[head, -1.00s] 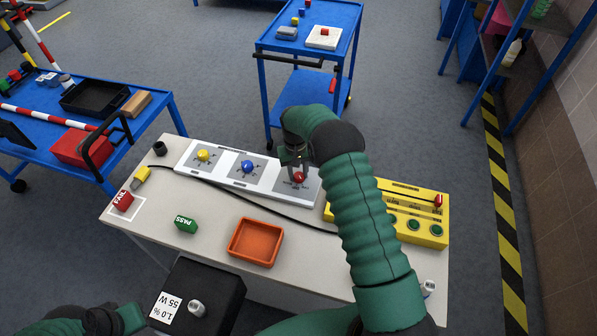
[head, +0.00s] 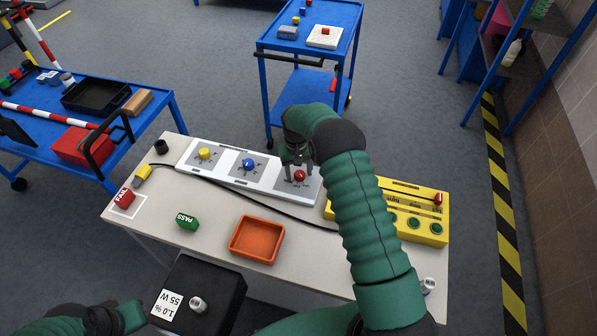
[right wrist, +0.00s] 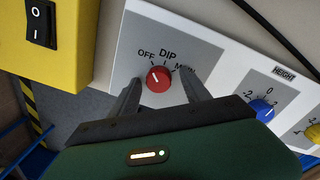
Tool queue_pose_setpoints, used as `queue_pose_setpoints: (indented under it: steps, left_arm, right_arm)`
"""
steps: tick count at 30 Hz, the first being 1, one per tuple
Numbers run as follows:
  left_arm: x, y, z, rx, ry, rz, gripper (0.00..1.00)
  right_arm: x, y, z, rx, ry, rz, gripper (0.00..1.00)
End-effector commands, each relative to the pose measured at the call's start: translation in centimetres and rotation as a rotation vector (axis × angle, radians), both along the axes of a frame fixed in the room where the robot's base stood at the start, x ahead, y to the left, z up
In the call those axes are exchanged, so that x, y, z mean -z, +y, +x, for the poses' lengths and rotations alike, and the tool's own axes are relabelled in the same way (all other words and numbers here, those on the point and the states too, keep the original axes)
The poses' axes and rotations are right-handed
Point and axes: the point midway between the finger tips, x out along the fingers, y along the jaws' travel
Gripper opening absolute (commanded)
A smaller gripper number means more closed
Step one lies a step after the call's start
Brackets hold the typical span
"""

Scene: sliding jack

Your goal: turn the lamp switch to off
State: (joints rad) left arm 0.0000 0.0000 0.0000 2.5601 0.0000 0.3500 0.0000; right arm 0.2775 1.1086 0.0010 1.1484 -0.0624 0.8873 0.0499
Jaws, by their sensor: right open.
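The lamp switch is a red knob (head: 299,175) on the right end of the white panel (head: 228,170). In the right wrist view the knob (right wrist: 158,79) has OFF, DIP and MAIN printed around it. A small pale mark on it points up and left, roughly toward OFF. My right gripper (head: 297,163) is open over the knob. In the right wrist view its fingers (right wrist: 160,79) stand on either side of the knob, with gaps visible; contact cannot be made out. My left arm shows at the lower left, but its gripper is not visible.
The yellow switch box (head: 400,197) stands right of the panel. Blue (head: 248,164) and yellow (head: 204,153) knobs share the panel. An orange tray (head: 257,240), a green PASS block (head: 187,221) and a black labelled box (head: 198,295) lie nearer. A black cable runs in front of the panel.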

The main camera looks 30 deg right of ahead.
Motion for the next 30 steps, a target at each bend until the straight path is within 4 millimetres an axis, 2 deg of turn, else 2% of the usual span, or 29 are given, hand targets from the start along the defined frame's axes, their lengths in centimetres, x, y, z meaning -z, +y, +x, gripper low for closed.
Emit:
queue_pose_setpoints:
  steps: [5,8,18,21,25,30]
  left_arm:
    - [0.0,0.0,0.0,0.000,0.000,0.000,0.00]
    - [0.0,0.0,0.0,0.000,0.000,0.000,0.00]
    - [-0.2,0.0,0.0,0.000,0.000,0.000,0.00]
    - [-0.3,0.0,0.0,0.000,0.000,0.000,0.00]
    - [-0.4,0.0,0.0,0.000,0.000,0.000,0.00]
    - [-0.4,0.0,0.0,0.000,0.000,0.000,0.00]
  right_arm:
    - [-0.9,0.0,0.1,0.000,-0.003,-0.002,0.55]
    - [-2.9,0.1,0.2,0.000,-0.005,-0.001,0.55]
    - [-12.7,0.6,0.3,0.001,-0.005,-0.001,0.55]
    - [-14.8,0.7,0.4,0.001,-0.003,-0.002,0.55]
    - [-16.4,0.8,0.4,0.000,-0.001,-0.001,0.55]
    - [-16.8,0.9,0.3,0.000,0.001,-0.001,0.55]
